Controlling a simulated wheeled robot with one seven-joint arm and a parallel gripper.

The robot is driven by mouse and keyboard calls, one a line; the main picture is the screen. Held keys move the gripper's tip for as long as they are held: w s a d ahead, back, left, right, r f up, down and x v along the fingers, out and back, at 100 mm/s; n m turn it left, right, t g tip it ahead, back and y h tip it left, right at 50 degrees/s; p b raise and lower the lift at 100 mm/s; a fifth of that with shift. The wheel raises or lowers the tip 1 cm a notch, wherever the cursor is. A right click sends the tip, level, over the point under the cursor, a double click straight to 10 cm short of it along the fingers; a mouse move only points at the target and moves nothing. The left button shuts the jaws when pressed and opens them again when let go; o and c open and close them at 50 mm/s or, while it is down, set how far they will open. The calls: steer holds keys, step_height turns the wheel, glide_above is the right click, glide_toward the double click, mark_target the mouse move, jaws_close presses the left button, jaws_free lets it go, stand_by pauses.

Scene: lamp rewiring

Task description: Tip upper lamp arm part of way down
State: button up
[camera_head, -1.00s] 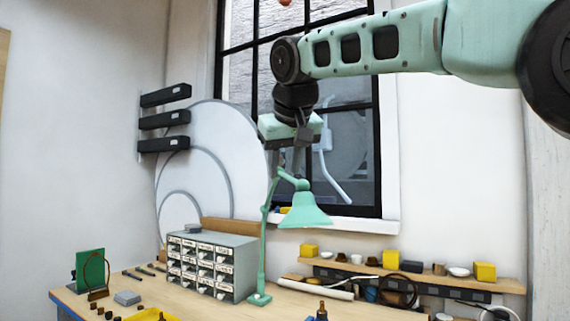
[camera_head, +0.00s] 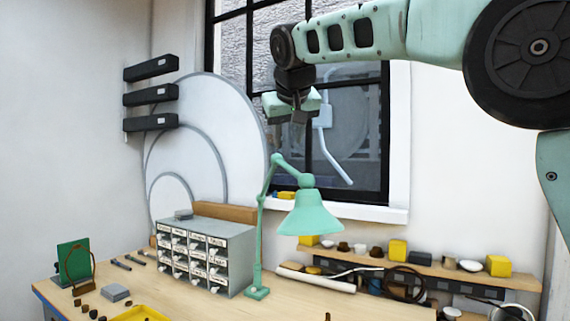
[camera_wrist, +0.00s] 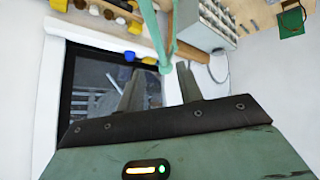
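The green desk lamp stands on the bench with its base (camera_head: 258,293) beside the drawer cabinet. Its upper lamp arm (camera_head: 291,169) slopes down to the right from the top joint (camera_head: 277,159) to the bell-shaped shade (camera_head: 309,214), which faces down. My gripper (camera_head: 297,117) is above the lamp's top joint, in front of the window, with a visible gap between them. In the wrist view my gripper (camera_wrist: 160,68) has its two fingers apart. The green lamp arm (camera_wrist: 161,30) shows between and beyond the fingertips, with no clear contact.
A grey drawer cabinet (camera_head: 228,262) is left of the lamp post. The window frame (camera_head: 384,130) is behind my gripper. A shelf (camera_head: 445,268) with yellow blocks and cups is on the right. A yellow tray (camera_head: 140,313) lies at the front left.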

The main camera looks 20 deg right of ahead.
mark_target(285, 165)
steer(key=p+x, duration=0.2)
steer(key=x, duration=0.8)
steer(key=shift+w+f, duration=0.2)
steer(key=shift+w, duration=0.05)
jaws_close()
